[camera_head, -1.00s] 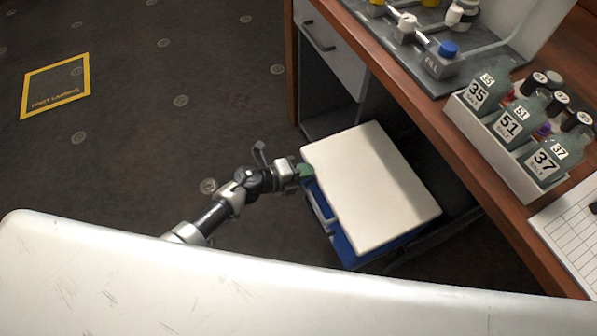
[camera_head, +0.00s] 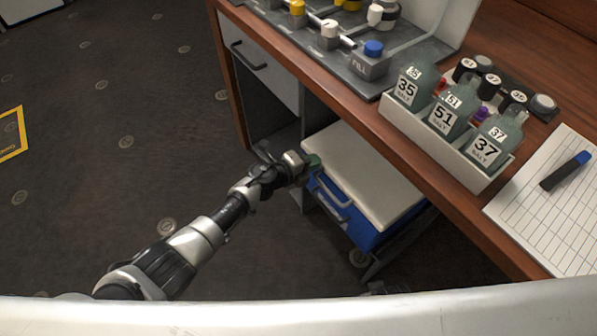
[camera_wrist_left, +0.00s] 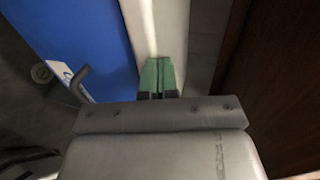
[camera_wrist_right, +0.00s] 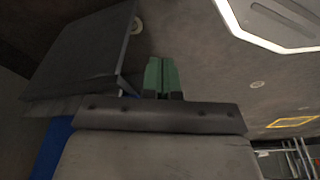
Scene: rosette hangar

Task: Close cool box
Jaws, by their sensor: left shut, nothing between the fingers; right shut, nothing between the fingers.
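The cool box has a blue body (camera_head: 362,237) and a cream lid (camera_head: 365,172). It stands low under the wooden desk, and the lid lies flat over the body in the head view. Whether the lid is fully seated I cannot tell. My left gripper (camera_head: 314,162) is at the lid's left edge, fingers shut and empty. In the left wrist view its green fingertips (camera_wrist_left: 158,76) are against or very close to the cream lid (camera_wrist_left: 158,28), beside the blue body (camera_wrist_left: 80,40). My right gripper (camera_wrist_right: 160,76) is shut and empty, seen only in the right wrist view, above dark floor.
The wooden desk (camera_head: 395,125) overhangs the box's right side. On it stand a white rack (camera_head: 440,140) of bottles, a grey valve panel (camera_head: 330,55) and a notepad (camera_head: 550,215) with a marker. Open carpet (camera_head: 110,130) lies to the left.

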